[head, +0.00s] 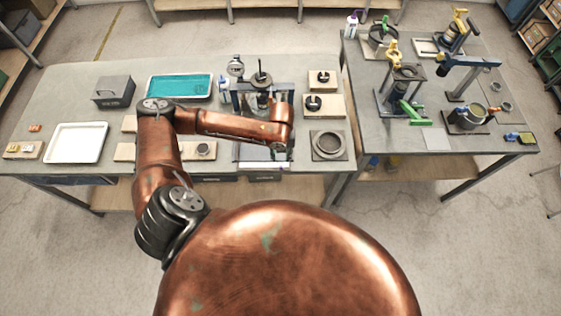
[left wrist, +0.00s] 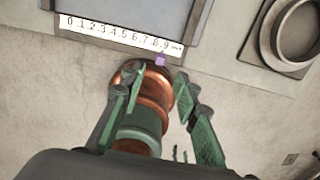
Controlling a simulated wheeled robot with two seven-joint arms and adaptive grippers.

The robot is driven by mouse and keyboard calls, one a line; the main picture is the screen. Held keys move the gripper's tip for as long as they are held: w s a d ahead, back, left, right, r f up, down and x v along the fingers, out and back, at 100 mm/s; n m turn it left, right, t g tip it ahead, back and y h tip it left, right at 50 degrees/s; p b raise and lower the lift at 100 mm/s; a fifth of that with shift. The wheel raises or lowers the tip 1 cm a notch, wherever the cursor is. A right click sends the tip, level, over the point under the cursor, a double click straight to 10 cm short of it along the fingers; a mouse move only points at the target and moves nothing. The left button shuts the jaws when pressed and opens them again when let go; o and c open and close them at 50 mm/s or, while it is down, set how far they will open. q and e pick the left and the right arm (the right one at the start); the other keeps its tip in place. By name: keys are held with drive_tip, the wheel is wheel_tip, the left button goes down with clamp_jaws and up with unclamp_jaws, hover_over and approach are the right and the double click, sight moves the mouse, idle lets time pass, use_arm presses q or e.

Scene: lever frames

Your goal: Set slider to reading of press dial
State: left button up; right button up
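The press (head: 258,100) stands at the back of the left table, with a small round dial (head: 236,67) at its upper left. The dial's reading is too small to make out. In the left wrist view a white scale (left wrist: 100,31) with printed numbers runs along a grey panel edge. A small purple slider (left wrist: 160,61) sits at its right end, near the 9. My left gripper (left wrist: 158,74) is open, its green fingers spread either side of the slider. I cannot tell whether they touch it. In the head view this gripper (head: 281,157) is at the table's front edge. My right gripper is out of view.
A ring on a square plate (head: 328,145) lies right of the gripper. A white tray (head: 76,143), a teal tray (head: 180,87) and a grey box (head: 114,90) stand to the left. A second table (head: 437,139) with several fixtures stands at right.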

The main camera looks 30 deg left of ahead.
sight(281, 166)
use_arm(q)
wheel_tip(281, 166, down, 7)
drive_tip(key=shift+f, duration=0.15)
idle(0.4)
clamp_jaws()
idle(0.5)
